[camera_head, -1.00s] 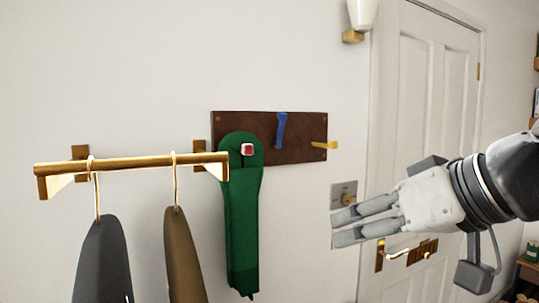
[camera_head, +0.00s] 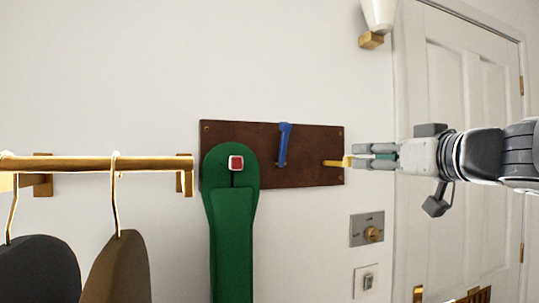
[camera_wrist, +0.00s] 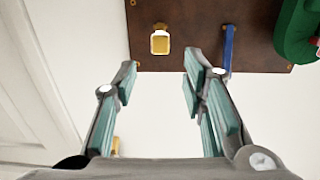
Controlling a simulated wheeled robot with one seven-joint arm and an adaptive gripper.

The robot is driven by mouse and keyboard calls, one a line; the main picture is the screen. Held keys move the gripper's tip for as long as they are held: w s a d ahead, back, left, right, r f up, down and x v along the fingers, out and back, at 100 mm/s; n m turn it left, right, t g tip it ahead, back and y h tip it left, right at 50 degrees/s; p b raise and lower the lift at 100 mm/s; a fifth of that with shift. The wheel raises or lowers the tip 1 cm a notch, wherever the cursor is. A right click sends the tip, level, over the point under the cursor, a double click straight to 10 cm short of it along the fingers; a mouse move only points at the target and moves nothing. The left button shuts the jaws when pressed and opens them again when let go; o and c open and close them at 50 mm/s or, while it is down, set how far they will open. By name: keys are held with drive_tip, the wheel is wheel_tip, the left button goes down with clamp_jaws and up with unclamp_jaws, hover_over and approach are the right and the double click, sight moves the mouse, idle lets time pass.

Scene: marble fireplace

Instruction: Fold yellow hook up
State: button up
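The yellow hook (camera_head: 334,163) sticks out sideways, roughly level, near the right end of a dark brown board (camera_head: 306,172) on the wall. My gripper (camera_head: 355,157) is at the hook's right, its fingertips close to the hook's outer end. In the wrist view the yellow hook (camera_wrist: 160,42) lies ahead of and between my two spread fingers (camera_wrist: 160,70). The gripper is open and holds nothing. I cannot tell whether a fingertip touches the hook.
A blue hook (camera_head: 284,145) stands upright on the board. A green hanging item (camera_head: 231,240) hangs at a red-and-white knob (camera_head: 236,162). A brass rail (camera_head: 85,164) with hangers is at left. A switch plate (camera_head: 359,229) is below; a white door (camera_head: 440,90) is at right.

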drive_tip(key=p+x, duration=0.1)
drive_tip(key=x, duration=0.6)
drive_tip(key=shift+w+a, duration=0.1)
drive_tip(key=shift+w, duration=0.15)
clamp_jaws()
